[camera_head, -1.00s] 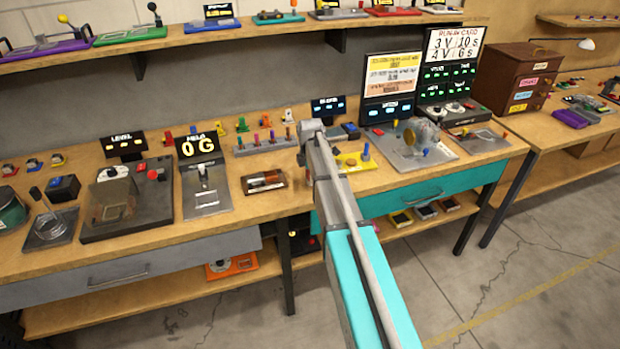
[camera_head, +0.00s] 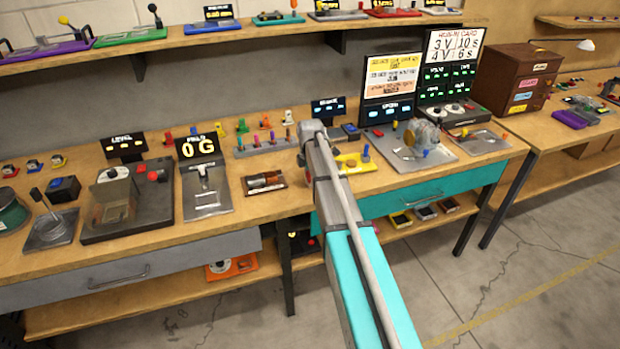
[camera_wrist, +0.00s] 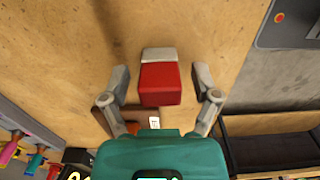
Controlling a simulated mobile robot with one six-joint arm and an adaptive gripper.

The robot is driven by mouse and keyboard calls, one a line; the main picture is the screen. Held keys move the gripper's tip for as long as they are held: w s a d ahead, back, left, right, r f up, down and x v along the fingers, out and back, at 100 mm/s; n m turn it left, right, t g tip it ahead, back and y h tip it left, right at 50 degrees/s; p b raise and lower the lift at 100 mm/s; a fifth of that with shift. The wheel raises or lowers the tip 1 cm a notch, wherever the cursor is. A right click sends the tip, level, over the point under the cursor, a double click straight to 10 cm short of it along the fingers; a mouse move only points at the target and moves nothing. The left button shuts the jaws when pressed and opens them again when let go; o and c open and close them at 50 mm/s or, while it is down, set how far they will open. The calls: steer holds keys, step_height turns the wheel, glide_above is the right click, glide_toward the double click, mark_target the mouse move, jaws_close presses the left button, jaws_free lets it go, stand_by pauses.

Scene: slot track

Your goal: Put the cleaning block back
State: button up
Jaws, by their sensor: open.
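A red block with a pale grey end, which looks like the cleaning block (camera_wrist: 160,82), lies on the wooden bench in the wrist view. My gripper (camera_wrist: 160,73) is open, with one finger on each side of the block. Gaps show between the block and both fingers. A brown piece with a small white label (camera_wrist: 145,115) lies just below the block in that view, partly hidden by my gripper body. In the head view my arm hides the gripper and I cannot make out the block.
In the head view, a small dark tray (camera_head: 265,190) lies left of my arm, with a peg rack (camera_head: 265,148) behind it. A yellow piece (camera_head: 350,162) and a grey plate with a motor (camera_head: 415,150) stand to the right. An upper shelf (camera_head: 270,32) runs above the bench.

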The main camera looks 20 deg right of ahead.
steer(key=shift+r+p, duration=5.7)
steer(key=shift+r, duration=0.2)
steer(key=s+a+m, duration=0.4)
steer(key=s+m, duration=0.2)
steer(key=s, duration=0.2)
steer(key=s+a+m, duration=0.4)
steer(key=s+m, duration=0.2)
steer(key=s, duration=0.3)
steer(key=s+a+m, duration=0.3)
steer(key=s+m, duration=0.3)
steer(key=s, duration=0.3)
steer(key=shift+s+a, duration=0.2)
steer(key=shift+a, duration=0.2)
steer(key=shift+c, duration=0.3)
steer(key=shift+c, duration=1.1)
steer(key=shift+s, duration=0.15)
